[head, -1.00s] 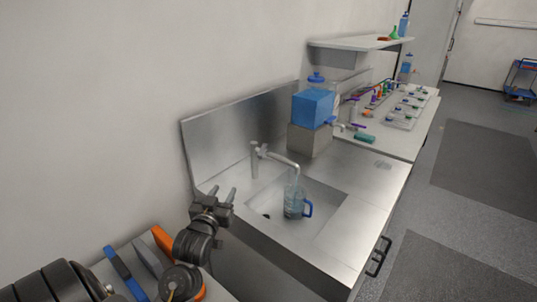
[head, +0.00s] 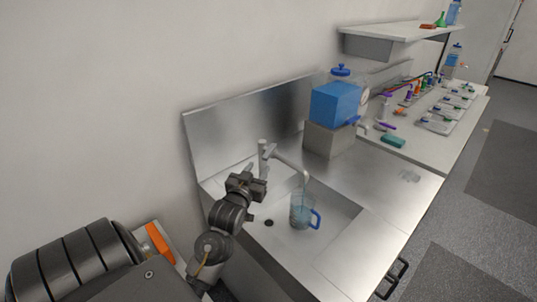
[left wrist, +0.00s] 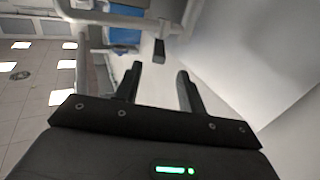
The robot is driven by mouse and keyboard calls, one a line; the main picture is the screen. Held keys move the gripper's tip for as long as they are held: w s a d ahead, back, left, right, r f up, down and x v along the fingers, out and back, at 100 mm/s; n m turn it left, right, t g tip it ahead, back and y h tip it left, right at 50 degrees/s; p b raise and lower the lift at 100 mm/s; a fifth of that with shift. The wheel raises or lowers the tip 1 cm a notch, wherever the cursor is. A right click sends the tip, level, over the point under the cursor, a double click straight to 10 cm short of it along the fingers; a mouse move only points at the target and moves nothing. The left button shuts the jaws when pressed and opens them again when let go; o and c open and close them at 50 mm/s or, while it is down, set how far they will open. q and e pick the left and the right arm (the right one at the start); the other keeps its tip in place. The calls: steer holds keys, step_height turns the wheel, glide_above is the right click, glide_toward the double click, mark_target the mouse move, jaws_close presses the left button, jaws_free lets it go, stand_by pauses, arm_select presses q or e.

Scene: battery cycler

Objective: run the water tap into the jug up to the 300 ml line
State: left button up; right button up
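The clear jug (head: 302,213) with a blue handle stands in the sink under the tap's spout. It looks bluish in its lower part; its level and lines are too small to read. The tap (head: 287,160) rises at the back left of the sink, its spout bent down over the jug. I cannot tell whether water is running. My left gripper (head: 262,184) is in front of the tap, left of the spout. In the left wrist view its fingers (left wrist: 158,82) are apart with nothing between the tips; grey tap parts (left wrist: 120,20) lie beyond. My right gripper is not in view.
The steel sink (head: 345,214) has a raised back panel. A blue-filled tank (head: 336,102) stands on a grey block at the back right. Beyond it, a white bench (head: 455,135) holds trays and small bottles. The steel top right of the sink is mostly clear.

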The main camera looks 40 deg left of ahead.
mark_target(264, 160)
arm_select(q)
steer(key=p+x, duration=0.1)
steer(key=x, duration=0.6)
steer(key=shift+w+p, duration=0.35)
steer(key=shift+w+a+f, duration=0.1)
steer(key=shift+w+a, duration=0.1)
steer(key=shift+w, duration=0.3)
jaws_close()
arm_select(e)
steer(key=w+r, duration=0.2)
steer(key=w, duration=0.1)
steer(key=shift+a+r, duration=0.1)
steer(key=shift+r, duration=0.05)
